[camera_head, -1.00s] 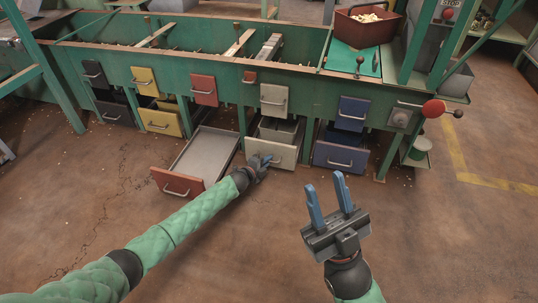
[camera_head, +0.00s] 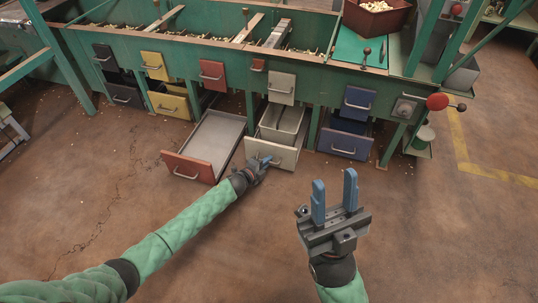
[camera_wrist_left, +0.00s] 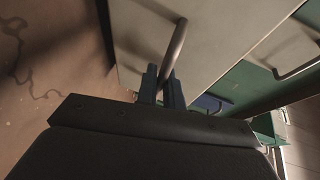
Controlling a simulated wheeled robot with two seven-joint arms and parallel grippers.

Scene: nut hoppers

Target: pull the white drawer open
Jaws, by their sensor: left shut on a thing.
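The white lower drawer (camera_head: 284,157) is part-way out of the green bench, with a pale bin (camera_head: 283,121) showing behind its front. My left gripper (camera_head: 263,163) is at the left part of the drawer's front. In the left wrist view, its two blue fingers (camera_wrist_left: 163,86) are closed around the drawer's bar handle (camera_wrist_left: 176,45), close to the pale drawer face (camera_wrist_left: 220,25). My right gripper (camera_head: 335,182) is open and empty, held in front of the bench with its fingers pointing up.
A red drawer (camera_head: 187,168) stands far out just left of the white one. A blue lower drawer (camera_head: 344,143) is to the right. Yellow (camera_head: 170,104) and black (camera_head: 121,96) lower drawers are further left. The brown floor (camera_head: 100,200) in front is mostly clear.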

